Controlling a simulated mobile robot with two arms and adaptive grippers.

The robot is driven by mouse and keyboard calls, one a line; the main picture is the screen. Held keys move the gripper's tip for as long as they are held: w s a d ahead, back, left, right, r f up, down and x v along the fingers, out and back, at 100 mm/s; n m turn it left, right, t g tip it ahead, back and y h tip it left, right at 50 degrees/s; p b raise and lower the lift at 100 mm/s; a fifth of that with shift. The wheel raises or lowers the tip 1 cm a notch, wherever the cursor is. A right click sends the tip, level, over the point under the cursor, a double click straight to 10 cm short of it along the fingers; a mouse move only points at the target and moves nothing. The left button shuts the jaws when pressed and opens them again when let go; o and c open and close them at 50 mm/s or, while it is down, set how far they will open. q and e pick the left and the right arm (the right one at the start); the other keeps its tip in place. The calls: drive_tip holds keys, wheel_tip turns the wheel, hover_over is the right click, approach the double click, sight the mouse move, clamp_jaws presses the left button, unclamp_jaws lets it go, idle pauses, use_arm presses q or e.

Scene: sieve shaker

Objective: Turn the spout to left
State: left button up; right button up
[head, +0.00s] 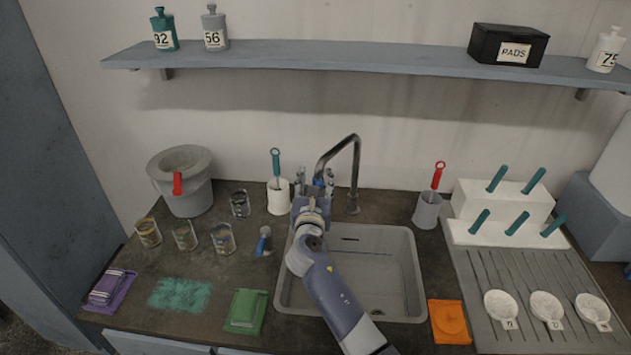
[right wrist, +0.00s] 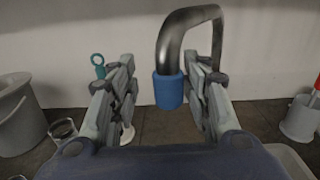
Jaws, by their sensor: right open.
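The grey metal spout (head: 356,170) stands behind the sink (head: 400,240). It rises from the counter, bends over and comes down toward the front left in the head view. In the right wrist view the spout (right wrist: 180,35) ends in a blue sleeve (right wrist: 168,92) that hangs down. My right gripper (head: 315,182) is open at this outlet end. In the right wrist view its fingers (right wrist: 163,85) are on either side of the blue sleeve, with a visible gap on the left. Contact on the right is unclear. The right finger partly hides the upright. My left gripper is out of view.
A white holder with a teal-handled brush (head: 276,165) stands close left of my gripper. A grey holder (head: 427,212) with a red-handled brush stands right of the spout. A grey bucket (head: 205,190) and several jars are further left. A shelf (head: 350,60) hangs above.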

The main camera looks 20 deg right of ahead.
drive_tip(key=shift+d, duration=0.1)
drive_tip(key=shift+s, duration=0.15)
drive_tip(key=v, duration=1.1)
drive_tip(key=shift+s+a, duration=0.3)
drive_tip(key=shift+a, duration=0.05)
